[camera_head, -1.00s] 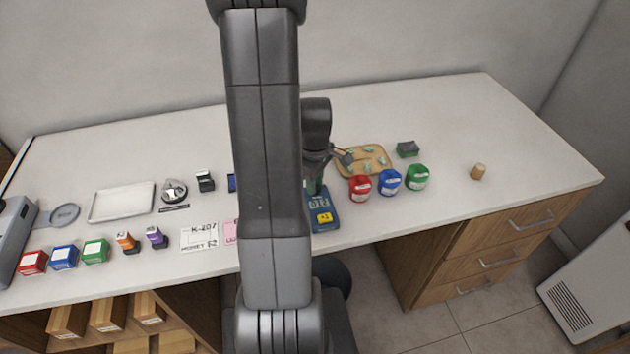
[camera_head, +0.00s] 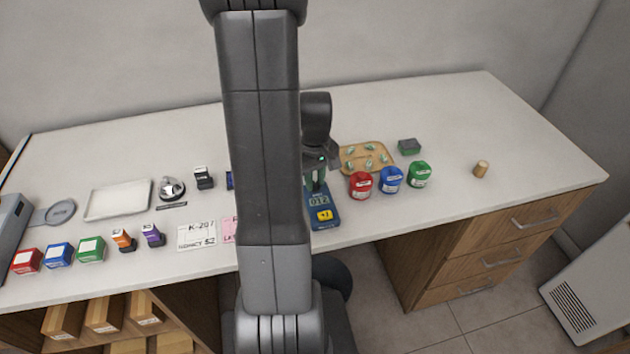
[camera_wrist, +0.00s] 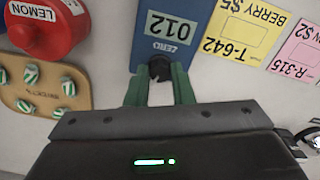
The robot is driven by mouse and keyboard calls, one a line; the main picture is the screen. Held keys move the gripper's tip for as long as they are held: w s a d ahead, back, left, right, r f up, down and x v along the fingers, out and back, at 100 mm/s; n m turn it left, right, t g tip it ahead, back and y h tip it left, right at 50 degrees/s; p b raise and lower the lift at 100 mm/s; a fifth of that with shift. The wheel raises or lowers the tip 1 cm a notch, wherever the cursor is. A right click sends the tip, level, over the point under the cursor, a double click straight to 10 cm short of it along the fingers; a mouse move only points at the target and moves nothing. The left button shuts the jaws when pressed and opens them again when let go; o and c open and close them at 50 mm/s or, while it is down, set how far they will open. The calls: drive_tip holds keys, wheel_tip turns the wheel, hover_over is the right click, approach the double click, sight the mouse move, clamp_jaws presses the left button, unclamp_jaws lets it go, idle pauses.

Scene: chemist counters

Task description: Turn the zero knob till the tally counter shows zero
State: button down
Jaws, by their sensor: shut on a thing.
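The tally counter (camera_head: 322,213) is a blue box on the counter, partly hidden behind my arm in the head view. Its display reads 012, and a yellow button marked +1 sits at its near end. In the wrist view the counter (camera_wrist: 176,28) shows upside down, with the word ZERO beside a dark zero knob (camera_wrist: 160,68). My gripper (camera_wrist: 161,78) has its two green fingers shut on that knob, one on each side. In the head view my gripper (camera_head: 316,182) is at the counter's far end.
Red (camera_head: 360,185), blue (camera_head: 391,180) and green (camera_head: 419,174) jars stand right of the counter. A wooden tray (camera_head: 346,164) with several striped pieces lies behind them. Paper cards (camera_head: 197,236) lie to the left. The worktop at right is mostly clear.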

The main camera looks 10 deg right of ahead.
sight(315, 183)
drive_tip(key=m+b, duration=0.1)
drive_tip(key=m, duration=0.4)
drive_tip(key=shift+m, duration=0.3)
drive_tip(key=m+b, duration=0.1)
drive_tip(key=m, duration=0.4)
drive_tip(key=shift+m+b, duration=0.3)
drive_tip(key=shift+m, duration=0.1)
drive_tip(key=shift+r, duration=0.1)
drive_tip(key=c, duration=1.3)
unclamp_jaws()
drive_tip(key=shift+o, duration=0.2)
wheel_tip(315, 183, up, 14)
drive_tip(key=shift+f, duration=0.2)
wheel_tip(315, 183, down, 14)
drive_tip(key=shift+r, duration=0.1)
